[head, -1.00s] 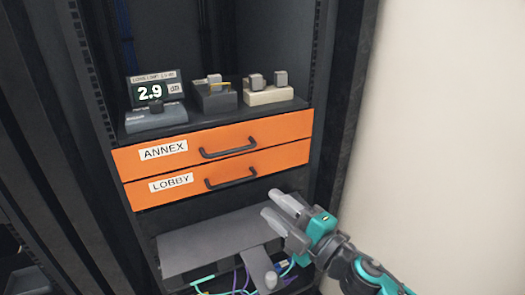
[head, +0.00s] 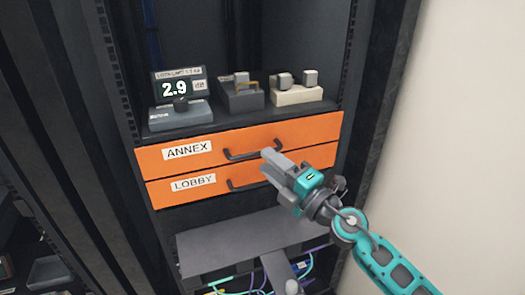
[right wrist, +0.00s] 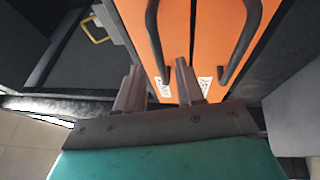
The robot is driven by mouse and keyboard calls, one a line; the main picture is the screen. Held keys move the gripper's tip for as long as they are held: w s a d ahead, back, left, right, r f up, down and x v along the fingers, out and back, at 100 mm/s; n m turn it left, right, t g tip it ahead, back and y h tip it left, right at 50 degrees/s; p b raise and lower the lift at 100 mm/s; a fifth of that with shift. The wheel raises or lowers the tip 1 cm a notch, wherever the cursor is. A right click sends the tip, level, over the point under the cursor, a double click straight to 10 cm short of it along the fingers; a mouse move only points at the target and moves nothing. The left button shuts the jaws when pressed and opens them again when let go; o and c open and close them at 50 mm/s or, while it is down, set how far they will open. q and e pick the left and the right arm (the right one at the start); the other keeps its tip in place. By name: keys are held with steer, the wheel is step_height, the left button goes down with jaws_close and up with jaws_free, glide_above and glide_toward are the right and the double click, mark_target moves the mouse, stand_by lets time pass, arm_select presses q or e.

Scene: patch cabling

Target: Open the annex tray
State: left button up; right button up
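The annex tray (head: 218,145) is the upper orange drawer in the rack, labelled ANNEX, and it is shut. Its dark bar handle (head: 240,155) is partly hidden by my right gripper (head: 267,163) in the head view. In the right wrist view the two fingers stand apart, and the end of the annex handle (right wrist: 152,35) shows between them. I cannot tell whether they touch it. My left gripper is not in view.
The lobby tray (head: 215,190) is shut just below, with its own handle (head: 240,186). A meter reading 2.9 (head: 178,90), a dark block (head: 240,97) and a pale block (head: 297,95) stand on the shelf above. A grey panel (head: 235,240) and cables are below. A wall is at right.

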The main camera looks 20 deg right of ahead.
steer(key=x, duration=0.3)
steer(key=shift+w, duration=0.1)
jaws_close()
stand_by(0.4)
